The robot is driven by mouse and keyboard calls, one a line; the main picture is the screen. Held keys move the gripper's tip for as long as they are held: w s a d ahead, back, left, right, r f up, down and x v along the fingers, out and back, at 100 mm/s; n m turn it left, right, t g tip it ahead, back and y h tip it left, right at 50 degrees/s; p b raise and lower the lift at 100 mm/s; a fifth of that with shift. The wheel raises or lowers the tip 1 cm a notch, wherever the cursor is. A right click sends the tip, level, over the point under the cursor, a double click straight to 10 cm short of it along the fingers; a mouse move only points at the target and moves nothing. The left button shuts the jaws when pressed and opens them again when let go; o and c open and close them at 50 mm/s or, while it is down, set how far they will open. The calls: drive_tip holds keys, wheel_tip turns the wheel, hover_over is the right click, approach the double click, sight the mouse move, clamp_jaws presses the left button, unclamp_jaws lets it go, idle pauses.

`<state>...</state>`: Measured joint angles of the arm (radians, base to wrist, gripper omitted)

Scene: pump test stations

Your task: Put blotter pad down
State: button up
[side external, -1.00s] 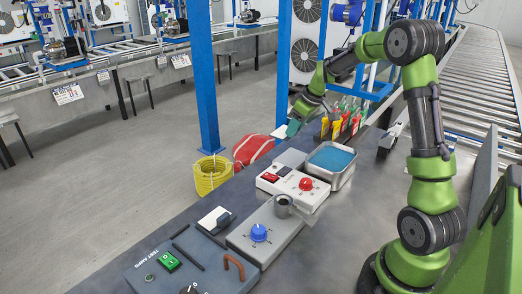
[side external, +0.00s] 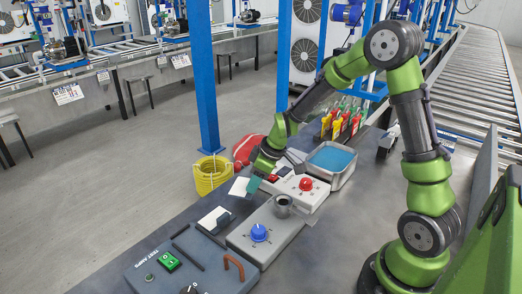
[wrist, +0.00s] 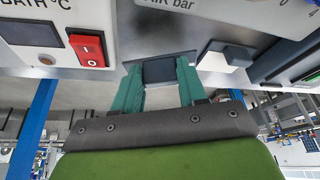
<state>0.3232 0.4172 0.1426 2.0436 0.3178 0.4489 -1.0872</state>
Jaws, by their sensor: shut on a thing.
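My gripper (side external: 256,180) is shut on the blotter pad (side external: 239,186), a flat white square that sticks out to the left of its teal fingertips in the side view. The pad appears to be in the air near the bench's left edge, beside the box with the red button. The wrist view shows my two teal fingers (wrist: 159,76) closed around a dark block (wrist: 158,69), which looks like the pad's grip. The height of the pad above the bench is hard to tell.
A similar white plate with a dark block (side external: 213,218) lies nearer on the bench. The TEST AMPS panel (side external: 190,262) is in front.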

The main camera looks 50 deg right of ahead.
drive_tip(key=shift+f, duration=1.9)
drive_tip(key=shift+f, duration=0.15)
drive_tip(key=o, duration=0.8)
drive_tip(key=shift+o, duration=0.2)
drive_tip(key=v, duration=1.2)
drive_tip(key=s+a+r+m+t, duration=0.1)
drive_tip(key=s+a+r+m, duration=0.3)
drive_tip(key=s+r, duration=0.2)
drive_tip(key=s+a+r+m+t, duration=0.2)
drive_tip(key=s+a+r+m, duration=0.2)
drive_tip(key=s, duration=0.5)
drive_tip(key=shift+s+a+r+m, duration=0.3)
drive_tip(key=shift+a+r, duration=0.45)
drive_tip(key=shift+r, duration=0.4)
